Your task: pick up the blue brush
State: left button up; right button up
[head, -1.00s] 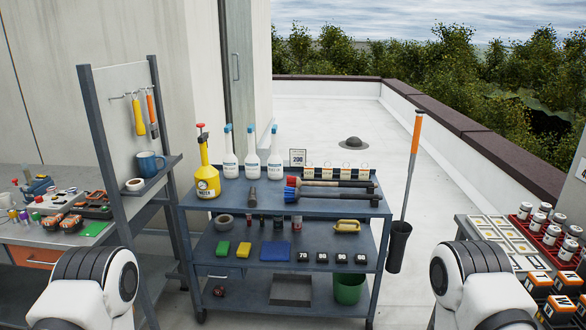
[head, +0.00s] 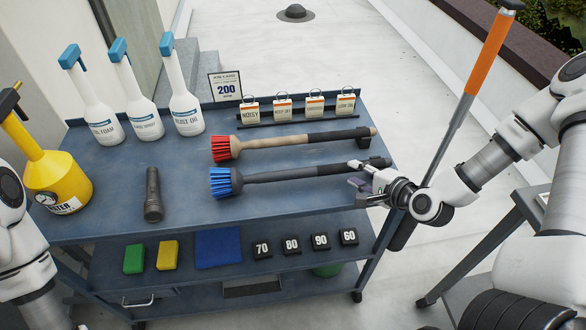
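The blue brush (head: 290,174) lies on the cart's top shelf, its blue bristles at the left end and its dark handle pointing right. A red brush (head: 295,142) with a tan and black handle lies just behind it. My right gripper (head: 358,174) is at the right end of the blue brush's handle, its fingers spread apart and pointing left. Whether a finger touches the handle I cannot tell. My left arm shows at the left edge, but its gripper is not visible.
The blue-grey cart (head: 110,200) holds spray bottles (head: 140,110), a yellow sprayer (head: 55,180), a flashlight (head: 153,195), and a rack of tags (head: 283,108). A long orange-handled tool (head: 486,55) stands right of the cart, close to my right arm.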

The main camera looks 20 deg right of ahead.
aim_at(349, 169)
jog(key=shift+f, duration=0.2)
jog(key=x, duration=0.5)
jog(key=shift+w+d, duration=0.1)
jog(key=shift+w, duration=0.05)
jog(key=shift+r, duration=0.15)
grip_shut()
jog(key=shift+r, duration=0.1)
